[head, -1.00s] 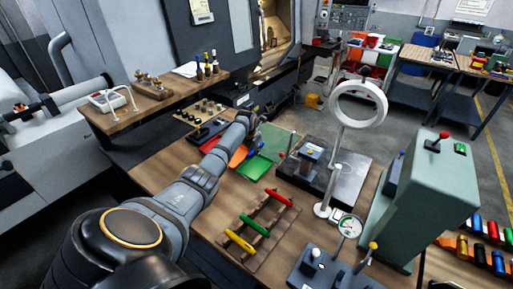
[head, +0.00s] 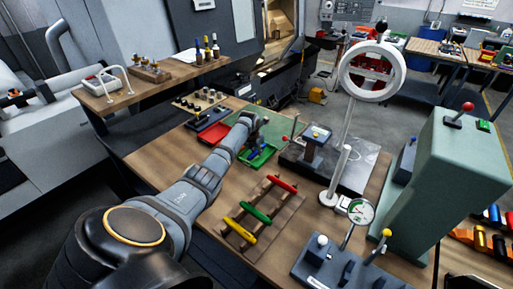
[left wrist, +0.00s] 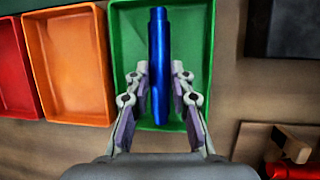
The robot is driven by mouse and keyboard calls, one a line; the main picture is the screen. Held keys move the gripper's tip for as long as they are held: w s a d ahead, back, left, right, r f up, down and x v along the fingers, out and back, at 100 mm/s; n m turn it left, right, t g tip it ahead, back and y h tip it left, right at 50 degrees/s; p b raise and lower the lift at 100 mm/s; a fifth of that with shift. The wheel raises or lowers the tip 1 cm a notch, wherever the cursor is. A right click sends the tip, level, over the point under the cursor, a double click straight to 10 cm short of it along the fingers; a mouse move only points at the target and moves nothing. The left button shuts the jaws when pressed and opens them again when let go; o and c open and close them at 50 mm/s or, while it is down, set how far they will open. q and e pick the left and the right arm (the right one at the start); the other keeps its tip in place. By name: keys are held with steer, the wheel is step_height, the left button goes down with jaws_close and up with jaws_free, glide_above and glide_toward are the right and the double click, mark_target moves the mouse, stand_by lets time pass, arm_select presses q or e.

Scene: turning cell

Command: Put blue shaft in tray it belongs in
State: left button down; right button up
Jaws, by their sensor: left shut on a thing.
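The blue shaft (left wrist: 159,65) is between the fingers of my left gripper (left wrist: 160,88), which is shut on it. In the left wrist view the shaft lies lengthwise across the green tray (left wrist: 198,30), within its side walls. I cannot tell whether it touches the tray floor. The orange tray (left wrist: 72,65) and red tray (left wrist: 12,70) are to the left. In the head view my left gripper (head: 256,145) is over the green tray (head: 261,163); the fingers and shaft are small there. The red tray (head: 213,134) shows left of my arm. My right gripper is not in view.
A wooden rack (head: 243,237) holds red, green and yellow shafts in front of the trays. A dark plate (head: 350,172) with a ring lamp (head: 345,80) and a green press (head: 455,165) stand to the right. A shelf (head: 130,98) stands at the back left.

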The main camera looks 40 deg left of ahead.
arm_select(q)
steer(key=shift+f, duration=0.15)
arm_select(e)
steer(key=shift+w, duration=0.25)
arm_select(q)
steer(key=c, duration=1.1)
jaws_free()
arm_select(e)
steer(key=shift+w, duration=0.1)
arm_select(q)
steer(key=shift+s+r, duration=0.15)
steer(key=shift+r, duration=0.2)
steer(key=v, duration=0.6)
steer(key=shift+s+r, duration=0.2)
steer(key=shift+r, duration=0.15)
steer(key=shift+d, duration=0.15)
